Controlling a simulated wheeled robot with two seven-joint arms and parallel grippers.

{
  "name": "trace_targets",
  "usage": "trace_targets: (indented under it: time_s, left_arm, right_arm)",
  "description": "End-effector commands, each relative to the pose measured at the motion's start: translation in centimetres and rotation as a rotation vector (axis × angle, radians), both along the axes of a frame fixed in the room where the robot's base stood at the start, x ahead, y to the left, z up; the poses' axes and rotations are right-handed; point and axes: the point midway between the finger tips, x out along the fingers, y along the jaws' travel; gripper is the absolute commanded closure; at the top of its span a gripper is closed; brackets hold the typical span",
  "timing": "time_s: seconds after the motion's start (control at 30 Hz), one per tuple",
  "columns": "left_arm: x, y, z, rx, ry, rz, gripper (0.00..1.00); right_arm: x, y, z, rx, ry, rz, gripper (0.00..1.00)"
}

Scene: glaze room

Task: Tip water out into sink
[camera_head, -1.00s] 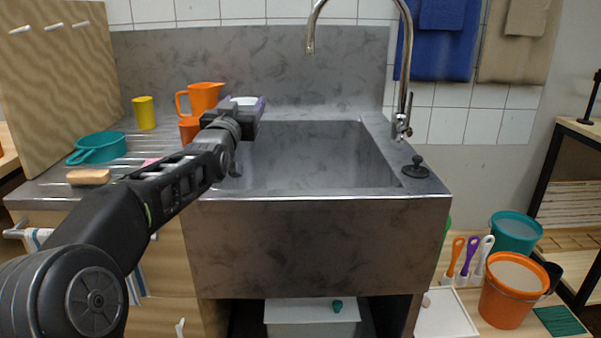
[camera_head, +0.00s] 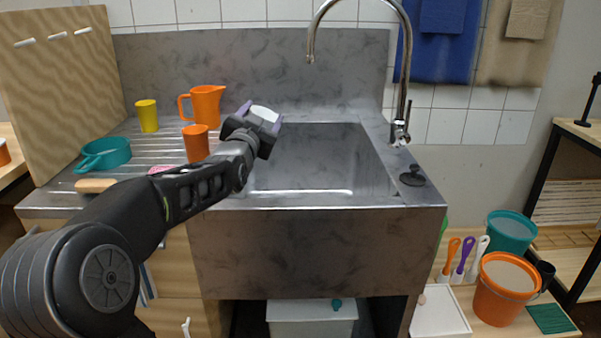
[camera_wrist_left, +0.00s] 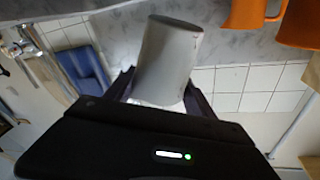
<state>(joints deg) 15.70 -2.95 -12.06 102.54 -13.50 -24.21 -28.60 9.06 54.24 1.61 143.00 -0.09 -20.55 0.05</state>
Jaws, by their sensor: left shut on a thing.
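My left gripper (camera_head: 262,116) is shut on a pale grey-white cup (camera_head: 266,113), with one purple finger on each side of it. They are above the left part of the steel sink (camera_head: 315,250), near its left edge. The cup appears tilted in the head view. The wrist view shows the smooth side of the cup (camera_wrist_left: 168,62) between the fingers (camera_wrist_left: 158,92). I cannot see water in the cup or any stream from it. My right gripper is not in view.
An orange jug (camera_head: 207,104), an orange cup (camera_head: 196,143), a yellow cup (camera_head: 147,115) and a teal pan (camera_head: 105,153) stand on the drainboard left of the sink. The tap (camera_head: 404,80) arches over the back right. A dark plug (camera_head: 412,176) sits on the right rim.

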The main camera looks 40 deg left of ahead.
Motion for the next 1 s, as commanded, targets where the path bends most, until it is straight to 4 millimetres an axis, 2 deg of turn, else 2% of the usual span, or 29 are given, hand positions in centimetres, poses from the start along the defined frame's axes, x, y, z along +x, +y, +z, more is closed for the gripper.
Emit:
trace_targets:
  time_s: [0.57, 1.0]
  left_arm:
    - [0.7, -1.0, -0.4, 0.090, 0.058, -0.001, 0.77]
    - [1.5, -2.2, -1.1, 0.193, 0.130, -0.002, 0.77]
  right_arm:
    - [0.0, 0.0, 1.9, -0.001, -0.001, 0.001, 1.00]
    - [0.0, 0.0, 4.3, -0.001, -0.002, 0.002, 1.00]
